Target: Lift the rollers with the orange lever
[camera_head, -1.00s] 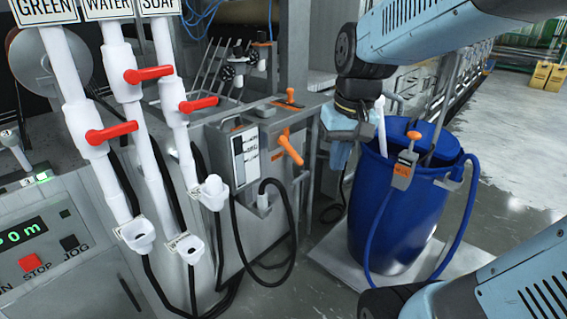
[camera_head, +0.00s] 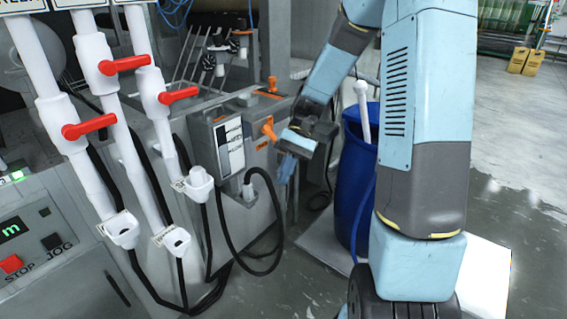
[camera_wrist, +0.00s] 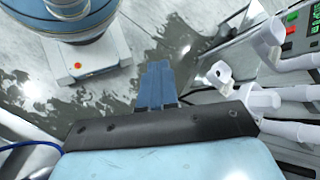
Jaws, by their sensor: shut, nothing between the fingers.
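The orange lever (camera_head: 268,128) stands out from the front of the grey metal machine (camera_head: 262,185) in the head view. A second, smaller orange handle (camera_head: 271,86) is on top of the same machine. My gripper (camera_head: 286,170) has blue fingers pointing down, just below and right of the front lever in the picture, apart from it. In the wrist view my gripper's fingers (camera_wrist: 157,80) are together and empty. No orange lever can be made out in the wrist view. The rollers cannot be clearly told.
A blue barrel (camera_head: 353,190) stands right of the machine, partly hidden by my arm. White pipes with red valve handles (camera_head: 90,126) and a black hose (camera_head: 270,225) lie to the left. A panel with a STOP button (camera_head: 11,264) is at the lower left. Open floor is at right.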

